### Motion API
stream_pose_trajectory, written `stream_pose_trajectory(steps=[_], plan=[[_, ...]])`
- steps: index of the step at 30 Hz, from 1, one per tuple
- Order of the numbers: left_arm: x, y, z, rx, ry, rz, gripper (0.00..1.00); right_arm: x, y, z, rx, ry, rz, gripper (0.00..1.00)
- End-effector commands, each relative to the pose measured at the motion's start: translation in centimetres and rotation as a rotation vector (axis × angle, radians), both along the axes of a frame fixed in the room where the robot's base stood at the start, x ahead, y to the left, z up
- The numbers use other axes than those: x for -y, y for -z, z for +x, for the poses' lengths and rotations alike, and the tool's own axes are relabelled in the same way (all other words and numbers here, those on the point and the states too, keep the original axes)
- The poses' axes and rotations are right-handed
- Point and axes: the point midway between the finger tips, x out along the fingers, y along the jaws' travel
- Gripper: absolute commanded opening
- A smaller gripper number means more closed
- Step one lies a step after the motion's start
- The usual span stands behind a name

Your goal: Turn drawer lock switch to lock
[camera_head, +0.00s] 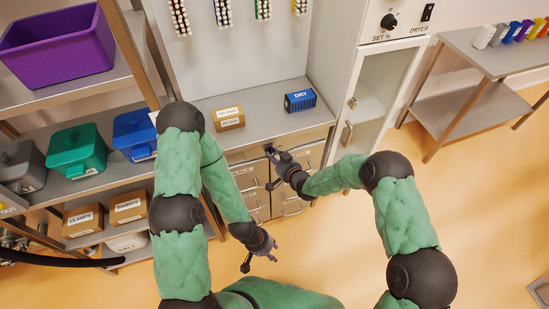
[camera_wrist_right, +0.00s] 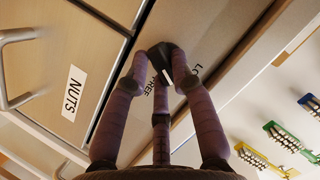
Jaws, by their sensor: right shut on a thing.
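The drawer lock switch (camera_wrist_right: 167,72) is a black knob with a white mark, on the drawer cabinet's front panel in the right wrist view. My right gripper (camera_wrist_right: 158,75) is shut on it, its fingers around the knob. My left gripper (camera_head: 260,260) is open and empty, low in front of the drawers.
A drawer labelled NUTS (camera_wrist_right: 73,93) with a bar handle (camera_wrist_right: 12,70) is beside the switch. A blue DRY box (camera_head: 300,101) and a cardboard box (camera_head: 228,118) stand on the counter. Shelves with bins (camera_head: 77,150) are at left, a dryer cabinet (camera_head: 375,95) at right.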

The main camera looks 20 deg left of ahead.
Motion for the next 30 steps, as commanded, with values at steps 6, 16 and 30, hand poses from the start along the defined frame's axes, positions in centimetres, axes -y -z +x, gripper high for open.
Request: stream_pose_trajectory(steps=[6, 16, 30], plan=[[0.0, 1.1, 0.0, 0.0, 0.0, 0.0, 0.4, -0.2, 0.0, -0.2, 0.105, -0.002, -0.158, 0.0], [0.0, 2.0, 0.0, 0.0, 0.0, 0.0, 0.4, -0.2, -0.1, -0.2, 0.223, -0.001, -0.332, 0.0], [0.0, 2.2, 0.0, 0.0, 0.0, 0.0, 0.4, -0.3, -0.2, -0.2, 0.276, -0.001, -0.41, 0.0]])
